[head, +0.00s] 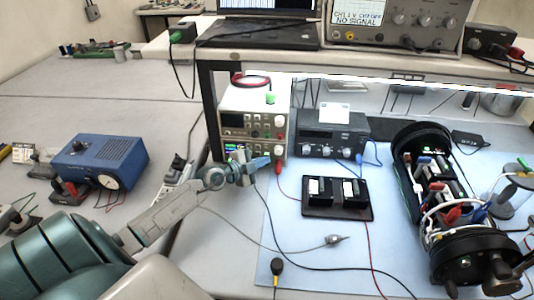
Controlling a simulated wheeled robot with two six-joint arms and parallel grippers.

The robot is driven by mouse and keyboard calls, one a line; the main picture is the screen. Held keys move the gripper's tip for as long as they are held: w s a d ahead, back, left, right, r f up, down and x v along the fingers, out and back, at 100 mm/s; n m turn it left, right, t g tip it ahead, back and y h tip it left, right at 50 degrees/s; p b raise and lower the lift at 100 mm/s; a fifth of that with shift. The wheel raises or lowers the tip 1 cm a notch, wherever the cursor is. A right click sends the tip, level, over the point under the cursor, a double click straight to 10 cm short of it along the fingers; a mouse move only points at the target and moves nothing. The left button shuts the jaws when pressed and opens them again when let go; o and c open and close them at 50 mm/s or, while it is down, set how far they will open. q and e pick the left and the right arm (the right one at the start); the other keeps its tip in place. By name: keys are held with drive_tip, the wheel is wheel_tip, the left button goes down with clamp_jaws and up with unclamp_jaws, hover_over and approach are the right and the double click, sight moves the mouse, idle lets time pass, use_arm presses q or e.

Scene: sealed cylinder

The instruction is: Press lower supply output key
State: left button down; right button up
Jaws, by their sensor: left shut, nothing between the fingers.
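Two beige bench supplies are stacked under the shelf. The upper supply (252,121) has a dark display and knobs on its right. The lower supply (276,151) has a lit green display, and its front is partly covered by my left gripper. My left gripper (262,163) is shut and empty, with its tips at the lower supply's front. I cannot tell whether the tips touch the panel. The output key is too small or hidden to make out. My right gripper is not in view.
A dark instrument (334,135) stands right of the supplies. A black tray with two modules (338,197) and an opened black cylinder (440,190) lie on the blue mat (300,262). A blue box (105,160) is at left. Leads cross the mat, and a shelf overhangs the supplies.

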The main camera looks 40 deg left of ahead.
use_arm(q)
drive_tip(key=shift+s+d+r, duration=0.15)
drive_tip(key=shift+s, duration=0.2)
drive_tip(key=shift+s+d+p, duration=0.25)
drive_tip(key=shift+p, duration=0.45)
drive_tip(key=shift+s+d+p, duration=0.3)
drive_tip(key=shift+s+p, duration=0.25)
drive_tip(key=shift+s, duration=0.05)
drive_tip(key=shift+s+d+p, duration=0.3)
drive_tip(key=shift+s+p, duration=0.25)
drive_tip(key=shift+s+d+p, duration=0.4)
drive_tip(key=shift+s, duration=0.4)
